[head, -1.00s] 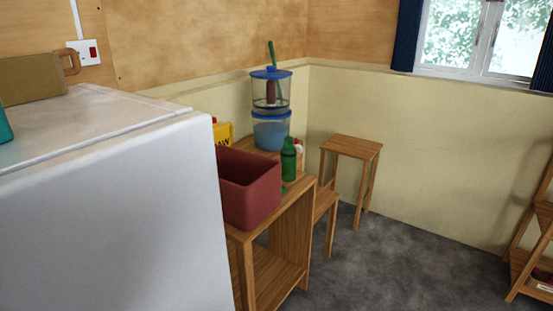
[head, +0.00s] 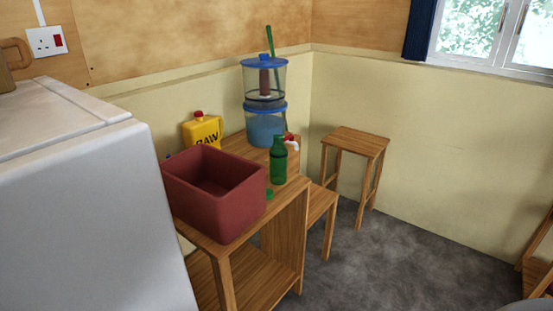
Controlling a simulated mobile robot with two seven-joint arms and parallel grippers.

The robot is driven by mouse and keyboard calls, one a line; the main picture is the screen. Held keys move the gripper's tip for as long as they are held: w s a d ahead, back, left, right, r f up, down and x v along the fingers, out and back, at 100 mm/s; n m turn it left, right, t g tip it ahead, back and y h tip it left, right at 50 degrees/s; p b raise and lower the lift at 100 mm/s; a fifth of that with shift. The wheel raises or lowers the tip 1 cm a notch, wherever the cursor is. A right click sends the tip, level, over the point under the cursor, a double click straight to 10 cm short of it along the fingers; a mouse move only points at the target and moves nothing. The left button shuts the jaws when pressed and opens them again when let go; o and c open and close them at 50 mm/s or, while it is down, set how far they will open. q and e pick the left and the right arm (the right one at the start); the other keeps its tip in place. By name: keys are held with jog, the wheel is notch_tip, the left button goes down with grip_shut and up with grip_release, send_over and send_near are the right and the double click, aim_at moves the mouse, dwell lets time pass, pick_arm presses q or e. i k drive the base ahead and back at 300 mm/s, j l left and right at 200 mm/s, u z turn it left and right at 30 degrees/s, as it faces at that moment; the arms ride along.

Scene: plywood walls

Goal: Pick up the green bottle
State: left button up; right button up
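The green bottle (head: 278,163) stands upright on the wooden table (head: 289,190), near its right edge. It is just right of the dark red box (head: 213,195) and in front of the water dispenser (head: 266,108). A small green object (head: 269,193) lies on the table between the box and the bottle. Neither of my grippers is in the head view.
A white appliance (head: 80,200) fills the left foreground beside the table. A yellow container (head: 202,131) stands behind the box.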

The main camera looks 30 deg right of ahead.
aim_at(278, 153)
jog(key=i+l+u, duration=0.1)
jog(key=l, duration=0.4)
jog(key=i+l+u, duration=0.1)
jog(key=l, duration=0.4)
jog(key=i+l, duration=0.15)
jog(key=l, duration=0.4)
jog(key=i+l, duration=0.1)
jog(key=l, duration=0.35)
jog(key=i+l, duration=0.1)
jog(key=l, duration=0.35)
jog(key=i+l, duration=0.1)
jog(key=l, duration=0.35)
jog(key=i+l+u, duration=0.1)
jog(key=l, duration=0.35)
jog(key=i+l, duration=0.1)
jog(key=l, duration=0.35)
